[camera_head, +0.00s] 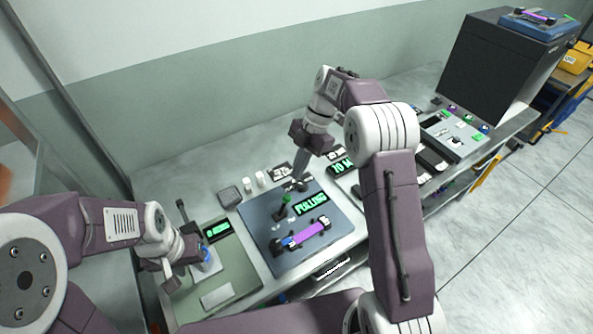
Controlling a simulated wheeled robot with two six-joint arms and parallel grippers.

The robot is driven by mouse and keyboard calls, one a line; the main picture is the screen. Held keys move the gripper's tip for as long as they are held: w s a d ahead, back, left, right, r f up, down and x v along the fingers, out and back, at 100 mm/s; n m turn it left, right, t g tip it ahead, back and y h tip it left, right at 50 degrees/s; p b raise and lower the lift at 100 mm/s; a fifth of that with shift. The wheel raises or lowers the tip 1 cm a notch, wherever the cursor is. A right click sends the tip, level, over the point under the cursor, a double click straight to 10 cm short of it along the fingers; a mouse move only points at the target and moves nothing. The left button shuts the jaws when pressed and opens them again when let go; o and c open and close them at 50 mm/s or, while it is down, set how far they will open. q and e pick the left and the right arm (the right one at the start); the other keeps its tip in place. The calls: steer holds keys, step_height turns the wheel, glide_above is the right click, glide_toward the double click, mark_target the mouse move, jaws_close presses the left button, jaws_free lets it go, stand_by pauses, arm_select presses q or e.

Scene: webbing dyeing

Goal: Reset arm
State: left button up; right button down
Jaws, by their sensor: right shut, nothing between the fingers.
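My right arm reaches in from the lower right and bends over the table. My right gripper (300,178) is shut and empty, its fingers pointing down at the back edge of a dark blue-grey panel (262,222) marked "PULLING". My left arm comes in from the left. My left gripper (184,270) is low over the left of the table, beside a small blue and white item (208,262). Its fingers are partly hidden, so I cannot tell whether it is open or touching that item.
A purple webbing piece (310,233) with clamp-like ends lies on the panel near a green-topped lever (285,203). A green-grey board (235,280) with a display is at left. Small white containers (261,179) stand behind. A black oven-like box (495,68) stands far right.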

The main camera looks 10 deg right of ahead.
steer(key=shift+w+f, duration=0.1)
steer(key=s+d+r+m+t+h, duration=0.1)
steer(key=s+r+m+h, duration=0.2)
steer(key=s, duration=0.8)
steer(key=s+d+f+m+t, duration=0.1)
steer(key=s+f+m, duration=0.3)
steer(key=m, duration=0.6)
steer(key=s+d+f+m+t+h, duration=0.1)
steer(key=s+d+f+m, duration=0.2)
steer(key=m, duration=0.8)
step_height(320, 180, down, 2)
steer(key=shift+s+d+f+m+t, duration=0.1)
steer(key=shift+s+d+m+t, duration=0.2)
steer(key=shift+s+d, duration=0.1)
